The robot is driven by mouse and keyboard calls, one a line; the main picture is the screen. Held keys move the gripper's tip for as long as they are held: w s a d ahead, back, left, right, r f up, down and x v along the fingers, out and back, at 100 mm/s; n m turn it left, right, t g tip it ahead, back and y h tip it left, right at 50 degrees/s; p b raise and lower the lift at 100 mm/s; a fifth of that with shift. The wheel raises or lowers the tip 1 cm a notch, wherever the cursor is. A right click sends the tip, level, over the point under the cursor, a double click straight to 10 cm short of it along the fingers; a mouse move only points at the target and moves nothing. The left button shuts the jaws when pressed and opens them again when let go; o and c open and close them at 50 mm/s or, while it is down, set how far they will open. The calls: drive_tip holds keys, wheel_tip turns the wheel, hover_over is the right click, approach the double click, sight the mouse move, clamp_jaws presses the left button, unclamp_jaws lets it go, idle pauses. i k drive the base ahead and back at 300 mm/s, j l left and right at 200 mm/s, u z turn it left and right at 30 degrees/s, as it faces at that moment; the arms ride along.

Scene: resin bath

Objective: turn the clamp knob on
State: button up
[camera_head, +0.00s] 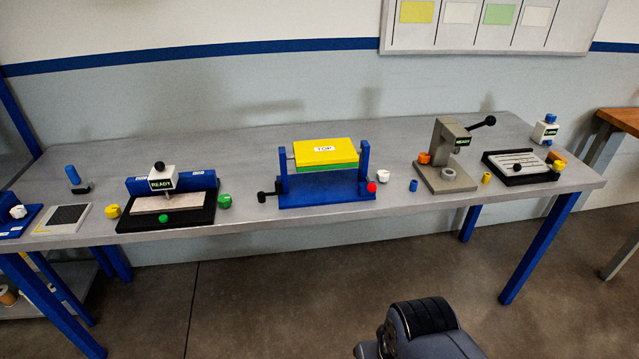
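No knob carries a readable "clamp" label, so I cannot tell which one is the clamp knob. The left fixture (125,224) has a black base, a white READY block (162,178), a green front knob (163,218), a yellow knob (113,211) on the left and a green knob (225,201) on the right. The blue stand (325,197) in the middle holds a yellow-and-green block (325,152) marked TOP, with a red knob (372,187) and a white knob (383,176) at its right. My gripper is not in view; a dark part of my arm shows at the bottom.
The grey press (441,155) with a black lever stands right of the middle. The grey bench (290,222) has bare surface between stations. Open floor lies in front.

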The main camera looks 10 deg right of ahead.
sight(382, 176)
drive_tip(key=i+l, duration=0.1)
drive_tip(key=i, duration=0.5)
drive_tip(key=i+l, duration=0.1)
drive_tip(key=i, duration=0.5)
drive_tip(key=l+z, duration=0.05)
